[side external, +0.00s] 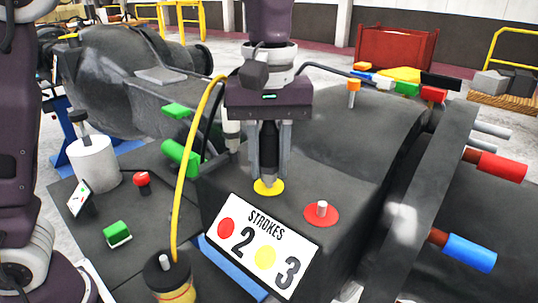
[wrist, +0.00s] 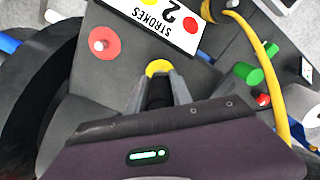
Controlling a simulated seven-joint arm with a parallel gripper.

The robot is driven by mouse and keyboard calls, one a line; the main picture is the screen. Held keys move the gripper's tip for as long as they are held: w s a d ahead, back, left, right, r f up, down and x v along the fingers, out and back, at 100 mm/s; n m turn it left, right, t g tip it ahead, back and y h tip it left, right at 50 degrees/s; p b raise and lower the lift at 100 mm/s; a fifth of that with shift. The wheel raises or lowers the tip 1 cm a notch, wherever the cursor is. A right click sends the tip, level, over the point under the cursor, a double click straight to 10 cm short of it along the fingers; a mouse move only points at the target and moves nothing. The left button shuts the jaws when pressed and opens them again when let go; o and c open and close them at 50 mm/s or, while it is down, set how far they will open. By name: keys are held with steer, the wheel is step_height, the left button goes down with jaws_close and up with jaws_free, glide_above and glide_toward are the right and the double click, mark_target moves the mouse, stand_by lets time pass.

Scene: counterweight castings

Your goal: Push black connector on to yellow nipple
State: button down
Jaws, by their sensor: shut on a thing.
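My gripper (side external: 268,180) points straight down, its fingers shut on the black connector (side external: 269,136), which stands upright between them. The connector's lower end is at the yellow disc (side external: 260,187) on the dark casting. The yellow nipple itself is hidden, so I cannot tell whether the connector touches or covers it. In the wrist view, the black connector (wrist: 158,92) sits between the fingers, just beside the yellow disc (wrist: 158,67). To the right in the side view, a red disc (side external: 331,219) carries a bare pale nipple (side external: 322,208).
A sign (side external: 264,247) reading STROKES, red 2, yellow 3, is on the casting's front. A yellow hose (side external: 177,190) arcs at the left to a dark pot (side external: 166,271). Green cylinders (side external: 180,158) stick out at left. A white canister (side external: 94,163) stands further left.

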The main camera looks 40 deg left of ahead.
mark_target(269, 132)
steer(key=shift+f, duration=0.65)
steer(key=c, duration=1.1)
jaws_free()
steer(key=shift+o, duration=0.2)
step_height(269, 132, up, 7)
steer(key=shift+f, duration=0.2)
steer(key=shift+r, duration=0.25)
